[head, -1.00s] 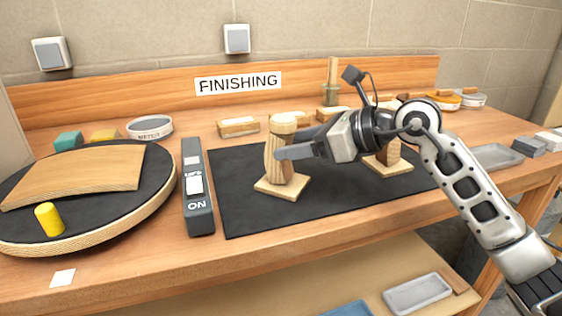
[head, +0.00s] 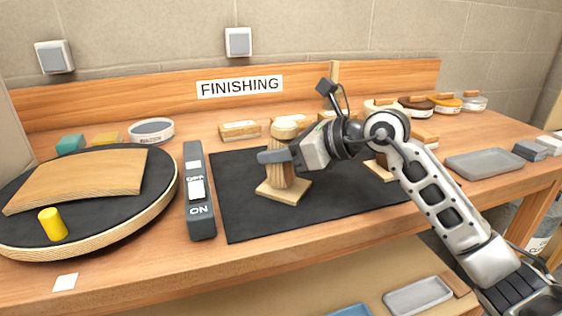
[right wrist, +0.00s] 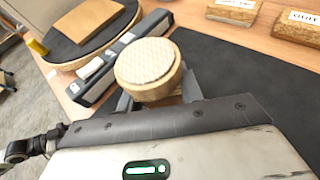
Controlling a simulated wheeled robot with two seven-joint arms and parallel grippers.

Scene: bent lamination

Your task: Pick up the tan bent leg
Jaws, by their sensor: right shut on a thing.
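The tan bent leg (head: 290,178) stands upright on a pale wooden base (head: 268,192) on the black mat. My right gripper (head: 275,157) reaches in from the right and is shut on the leg's upper part. In the right wrist view the leg's round, pale top (right wrist: 147,63) sits between the fingers (right wrist: 158,97), which press on either side. The fingers and palm hide part of the shaft. I cannot see any gap between the leg and its base. My left gripper is in no view.
A round black-topped board (head: 160,205) with a curved wooden sheet (head: 85,180) and a yellow peg (head: 52,224) lies at left. A grey switch bar (head: 198,215) lies beside the mat (head: 245,225). Another wooden base (head: 376,172) is partly behind my arm. The mat's front is clear.

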